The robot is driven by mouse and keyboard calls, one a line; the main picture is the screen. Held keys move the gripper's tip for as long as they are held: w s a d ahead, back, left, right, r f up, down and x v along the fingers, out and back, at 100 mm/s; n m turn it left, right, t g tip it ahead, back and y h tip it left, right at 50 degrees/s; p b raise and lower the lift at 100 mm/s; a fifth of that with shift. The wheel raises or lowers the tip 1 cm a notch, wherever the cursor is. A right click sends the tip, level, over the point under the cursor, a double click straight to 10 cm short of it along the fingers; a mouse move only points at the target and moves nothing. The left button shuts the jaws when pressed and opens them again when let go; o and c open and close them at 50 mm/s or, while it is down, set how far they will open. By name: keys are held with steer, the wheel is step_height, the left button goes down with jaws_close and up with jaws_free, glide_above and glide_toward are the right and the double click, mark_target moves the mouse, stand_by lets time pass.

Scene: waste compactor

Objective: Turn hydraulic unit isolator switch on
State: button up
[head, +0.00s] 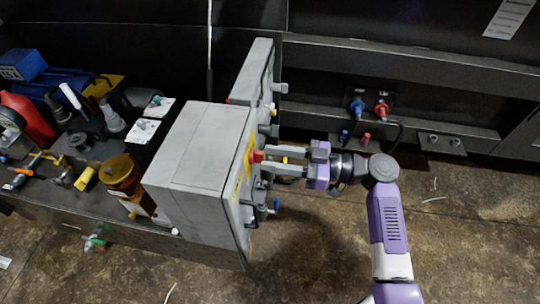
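The grey control cabinet (190,150) stands at the middle of the head view, with its front panel facing right and seen nearly edge-on. A red switch (257,156) on a yellow plate (241,170) sticks out of this panel; I take it to be the isolator switch. My gripper (268,160) reaches in from the right with its two fingers apart. The fingertips are right at the red switch; I cannot tell whether they touch it. The switch's turned position cannot be made out from this angle.
More knobs and a blue-tipped lever (276,206) stick out of the panel below the gripper. A second grey box (253,72) stands behind. A bench with tools and a red container (28,122) is at left. Blue and red connectors (381,109) are on the back wall.

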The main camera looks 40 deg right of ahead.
steer(key=shift+w+a, duration=0.4)
jaws_close()
